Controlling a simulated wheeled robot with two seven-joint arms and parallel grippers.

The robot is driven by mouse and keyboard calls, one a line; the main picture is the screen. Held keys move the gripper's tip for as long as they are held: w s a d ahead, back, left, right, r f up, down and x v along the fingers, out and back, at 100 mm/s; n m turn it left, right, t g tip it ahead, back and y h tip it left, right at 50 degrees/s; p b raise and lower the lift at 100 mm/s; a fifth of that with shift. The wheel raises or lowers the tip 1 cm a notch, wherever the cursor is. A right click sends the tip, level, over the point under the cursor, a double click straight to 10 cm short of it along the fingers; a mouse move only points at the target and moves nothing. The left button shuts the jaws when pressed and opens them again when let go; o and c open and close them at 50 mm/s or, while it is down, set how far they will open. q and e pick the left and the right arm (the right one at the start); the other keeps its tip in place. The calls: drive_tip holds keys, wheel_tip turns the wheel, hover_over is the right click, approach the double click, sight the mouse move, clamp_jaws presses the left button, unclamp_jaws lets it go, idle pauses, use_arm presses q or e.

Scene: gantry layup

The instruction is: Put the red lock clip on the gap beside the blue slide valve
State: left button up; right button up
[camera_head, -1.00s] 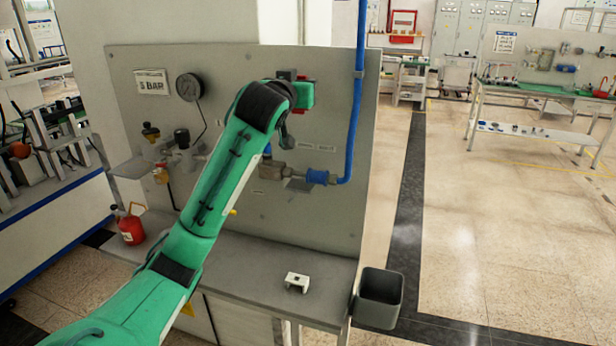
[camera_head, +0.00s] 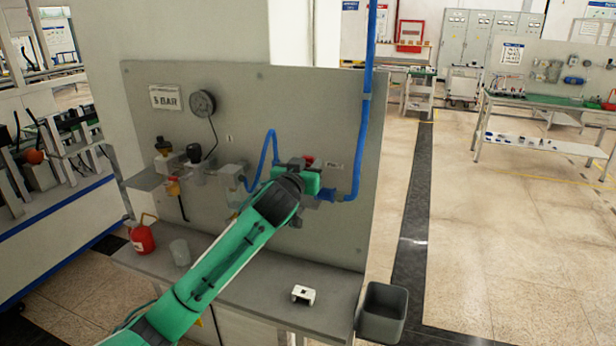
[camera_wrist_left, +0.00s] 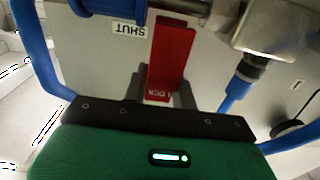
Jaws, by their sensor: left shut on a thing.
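The red lock clip (camera_wrist_left: 172,52) stands between the dark fingers of my left gripper (camera_wrist_left: 160,92), which is shut on it. In the wrist view its far end reaches the grey metal pipe (camera_wrist_left: 185,6), beside the blue slide valve (camera_wrist_left: 108,7). I cannot tell whether clip and pipe touch. In the head view my left gripper (camera_head: 312,178) is at the panel, close to the blue valve (camera_head: 325,195) and mostly covering it. A little red of the clip (camera_head: 308,160) shows above the gripper. The gap itself is hard to make out. My right gripper is not in view.
A SHUT label (camera_wrist_left: 129,29) sits on the panel (camera_head: 260,95). A blue hose (camera_head: 272,145) arches left of the gripper, and a blue pipe (camera_head: 368,100) runs down on the right.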

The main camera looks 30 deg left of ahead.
use_arm(q)
drive_tip(key=shift+f, duration=0.55)
wheel_tip(320, 180, down, 3)
drive_tip(key=shift+r+p, duration=0.1)
drive_tip(key=shift+p, duration=0.3)
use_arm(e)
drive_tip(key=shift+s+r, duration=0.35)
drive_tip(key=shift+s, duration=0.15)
use_arm(q)
drive_tip(key=o, duration=1)
drive_tip(key=shift+f, duration=0.2)
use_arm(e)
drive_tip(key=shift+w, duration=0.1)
use_arm(q)
drive_tip(key=shift+r, duration=0.15)
drive_tip(key=b+v, duration=0.4)
drive_tip(key=v, duration=0.8)
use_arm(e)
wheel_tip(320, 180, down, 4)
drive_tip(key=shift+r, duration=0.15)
